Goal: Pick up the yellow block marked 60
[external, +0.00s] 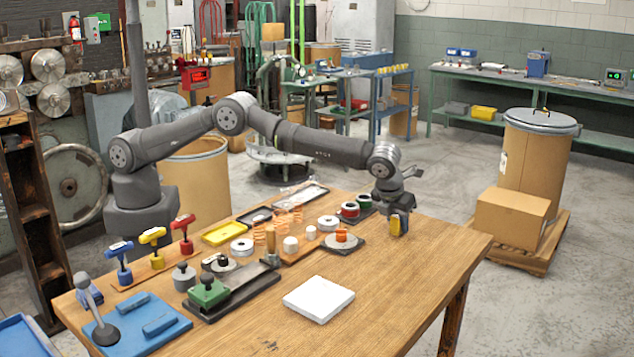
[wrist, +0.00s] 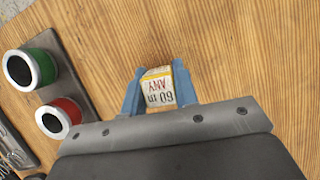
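The yellow block marked 60 (wrist: 158,91) lies between the two blue fingers of my gripper (wrist: 159,90) in the wrist view. Its white label reads "60" and shows upside down. A finger sits against each side, with no clear gap, so my gripper appears shut on it. In the external view my gripper (external: 397,212) points down at the right part of the wooden table, and the yellow block (external: 395,225) shows at its tips. I cannot tell whether the block touches the table.
A dark holder with green (wrist: 31,69) and red (wrist: 58,117) ringed spools stands left of my gripper in the wrist view. A white pad (external: 318,299) lies nearer the front. The table (external: 440,250) is bare to the right.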

